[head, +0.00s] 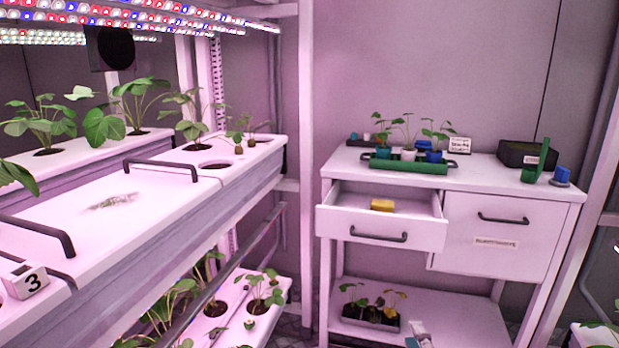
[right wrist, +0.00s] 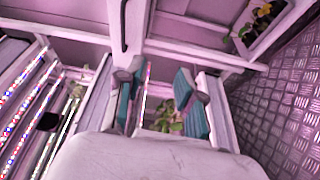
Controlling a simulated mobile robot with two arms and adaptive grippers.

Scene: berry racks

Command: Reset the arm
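My right gripper (head: 417,338) shows only as a small white and teal piece at the bottom edge of the head view, in front of the cabinet's lower shelf. In the right wrist view my right gripper (right wrist: 158,98) has its two teal-padded fingers spread wide apart. Nothing is held between them; some green leaves show beyond the gap. My left gripper is in neither view.
The white cabinet (head: 566,190) has an open drawer (head: 335,225) holding a yellow block (head: 382,205). A green tray (head: 400,164) of potted plants stands on top. A planter tray (head: 370,319) sits on the lower shelf. Growing racks (head: 150,205) fill the left side.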

